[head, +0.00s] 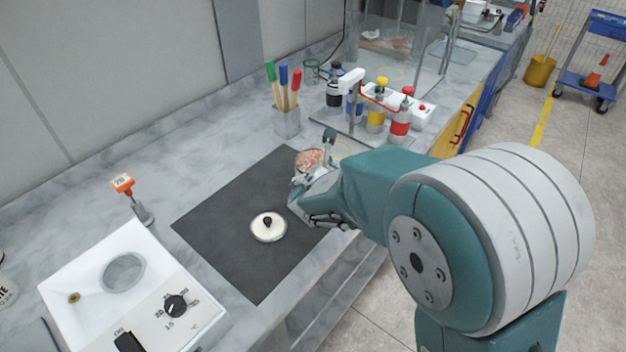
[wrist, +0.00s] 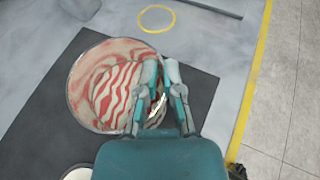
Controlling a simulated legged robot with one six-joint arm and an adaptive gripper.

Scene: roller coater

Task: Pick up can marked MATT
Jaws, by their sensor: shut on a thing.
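A round open container of swirled red and white paint (head: 308,158) is on the far part of the dark mat, and it fills the left of the wrist view (wrist: 103,88). My gripper (head: 318,162) is at its right side. In the wrist view, the fingers (wrist: 166,88) straddle its right rim, one over the paint and one outside, shut on the container's wall. No MATT marking is readable on it. A white can with partly cut-off dark lettering (head: 6,292) stands at the left edge of the head view. I cannot read its full word.
The dark mat (head: 225,215) holds a white lid with a black knob (head: 268,228). A white heater with a dial (head: 130,285) is at left. A pen holder (head: 287,122) and several capped bottles (head: 376,115) stand behind. The bench edge is at right.

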